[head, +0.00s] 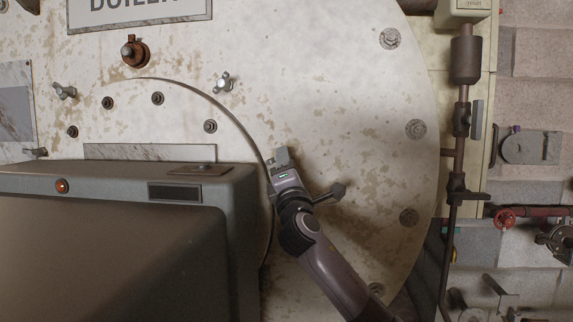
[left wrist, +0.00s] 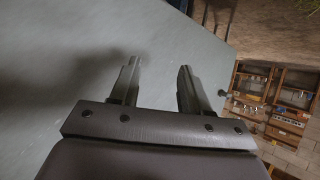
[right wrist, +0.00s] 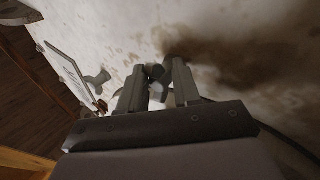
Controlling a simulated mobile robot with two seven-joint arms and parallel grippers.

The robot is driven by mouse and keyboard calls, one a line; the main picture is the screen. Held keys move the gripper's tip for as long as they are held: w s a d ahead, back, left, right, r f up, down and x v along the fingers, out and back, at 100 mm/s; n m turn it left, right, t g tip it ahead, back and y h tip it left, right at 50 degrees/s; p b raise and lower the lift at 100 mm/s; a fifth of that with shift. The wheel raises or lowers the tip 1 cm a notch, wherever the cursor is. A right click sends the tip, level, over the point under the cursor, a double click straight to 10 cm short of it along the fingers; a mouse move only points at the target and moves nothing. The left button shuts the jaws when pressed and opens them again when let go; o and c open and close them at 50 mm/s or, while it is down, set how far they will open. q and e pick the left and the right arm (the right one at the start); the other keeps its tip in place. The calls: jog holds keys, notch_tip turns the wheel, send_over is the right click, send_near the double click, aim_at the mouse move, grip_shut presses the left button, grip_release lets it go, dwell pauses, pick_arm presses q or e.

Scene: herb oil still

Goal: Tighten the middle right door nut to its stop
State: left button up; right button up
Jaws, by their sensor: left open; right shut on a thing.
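My right gripper (head: 277,160) reaches in from the lower right to the right edge of the round door on the boiler face (head: 330,90). In the right wrist view, its two fingers (right wrist: 157,82) are shut on a grey metal door nut (right wrist: 156,92), which shows between them. In the head view the nut is mostly hidden by the gripper. Another winged door nut (head: 223,83) is at the upper right of the door, and one (head: 65,91) is at the upper left. My left gripper (left wrist: 157,82) is open and empty, seen only in the left wrist view.
A dark grey box (head: 120,240) with an orange light covers the lower left of the door. A brown valve fitting (head: 135,52) sits above the door. A vertical pipe (head: 463,110) stands to the right of the boiler. Shelves (left wrist: 265,90) show at the right in the left wrist view.

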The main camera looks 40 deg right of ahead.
jog(key=o, duration=1)
jog(key=shift+o, duration=0.2)
jog(key=v, duration=0.7)
